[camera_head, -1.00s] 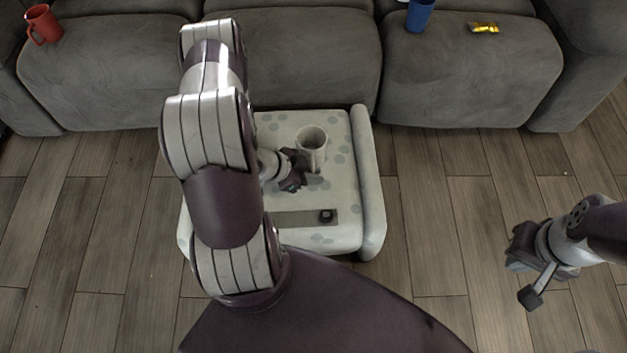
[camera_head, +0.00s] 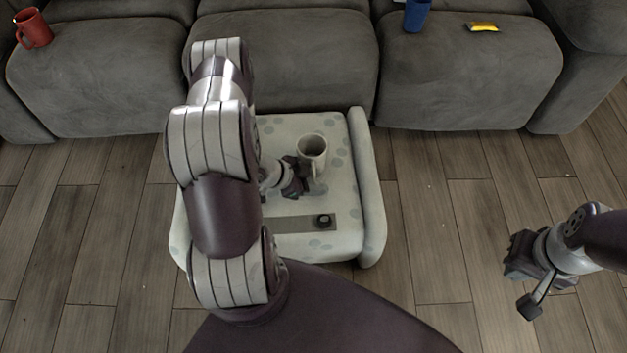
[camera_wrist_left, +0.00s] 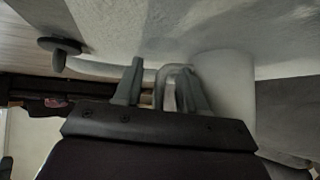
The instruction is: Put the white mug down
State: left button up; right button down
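The white mug (camera_head: 312,150) is upright over the pale spotted ottoman (camera_head: 345,215) and appears to rest on it. Its handle side faces my left gripper (camera_head: 298,180), which is low beside it. In the left wrist view the mug (camera_wrist_left: 228,90) is at the right. Its handle (camera_wrist_left: 170,80) lies between the two fingers of my left gripper (camera_wrist_left: 163,85), close to the right finger, with a gap at the left finger. The contact under the mug is not clearly visible. My right gripper (camera_head: 522,257) is out over the floor, away from everything; its fingers are unclear.
A grey strip (camera_head: 290,224) with a small dark round object (camera_head: 324,220) lies on the ottoman in front of the mug. Behind stands a grey sofa (camera_head: 290,60) with a red mug (camera_head: 33,28), a blue cup (camera_head: 416,14) and a yellow packet (camera_head: 482,27).

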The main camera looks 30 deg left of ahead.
pick_arm(q)
jog(key=p+v, duration=0.7)
jog(key=v, duration=0.5)
jog(key=w+a+r+n+g+y, duration=0.2)
jog(key=w+r+y, duration=0.3)
jog(key=w+r, duration=0.15)
jog(key=s+d+r+n+g, duration=0.2)
jog(key=s+d+r+n, duration=0.2)
jog(key=d+r, duration=0.35)
jog(key=s+d+r+n+g, duration=0.1)
jog(key=s+d+r+n, duration=0.2)
jog(key=s+d+r, duration=0.35)
notch_tip(320, 180, up, 36)
jog(key=w+d+p, duration=0.1)
jog(key=p, duration=3.4)
jog(key=shift+w+r+y+p, duration=0.2)
jog(key=shift+w+y+p, duration=0.1)
jog(key=shift+y+p, duration=0.1)
jog(key=shift+d, duration=0.1)
